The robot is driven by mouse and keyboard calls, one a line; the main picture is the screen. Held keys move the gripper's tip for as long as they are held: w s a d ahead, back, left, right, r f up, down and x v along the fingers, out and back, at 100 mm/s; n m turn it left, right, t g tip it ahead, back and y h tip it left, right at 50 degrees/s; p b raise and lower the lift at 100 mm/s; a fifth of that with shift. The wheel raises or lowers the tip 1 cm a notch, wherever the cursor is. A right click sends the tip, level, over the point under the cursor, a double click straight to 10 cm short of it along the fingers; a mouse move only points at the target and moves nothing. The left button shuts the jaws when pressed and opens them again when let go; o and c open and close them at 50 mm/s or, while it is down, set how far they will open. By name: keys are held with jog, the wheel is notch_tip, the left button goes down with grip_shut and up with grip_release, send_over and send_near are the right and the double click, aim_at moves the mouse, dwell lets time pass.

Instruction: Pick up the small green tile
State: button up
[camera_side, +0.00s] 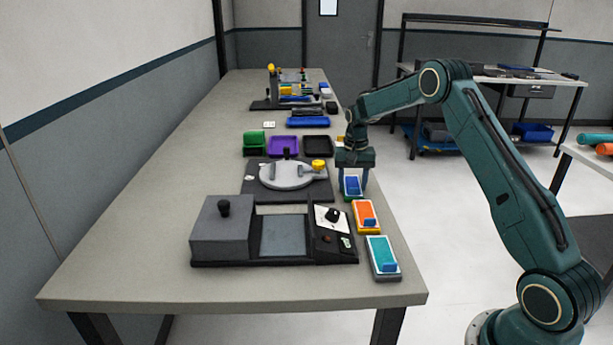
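My gripper (353,180) points down at the right edge of the long table, its two fingers apart over a small stand (352,186) with blue and some green on it. Whether the fingers touch anything there is too small to tell. No separate small green tile can be made out clearly. Nearer the camera are a stand with an orange tile (365,209) and a stand with a teal tile (377,246), each with a blue block at its front. A green bin (254,139) stands farther back.
A dark machine with a grey box (222,228) and control panel (335,241) stands left of the stands. Behind it is a round grey plate (286,175) with a yellow knob. Purple (283,147) and black (318,146) trays sit beyond. The table's left side is clear.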

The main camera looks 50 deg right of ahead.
jog(key=c, duration=0.4)
jog(key=shift+c, duration=0.2)
jog(key=shift+r, duration=0.1)
notch_tip(320, 180, up, 20)
dwell(0.4)
dwell(0.5)
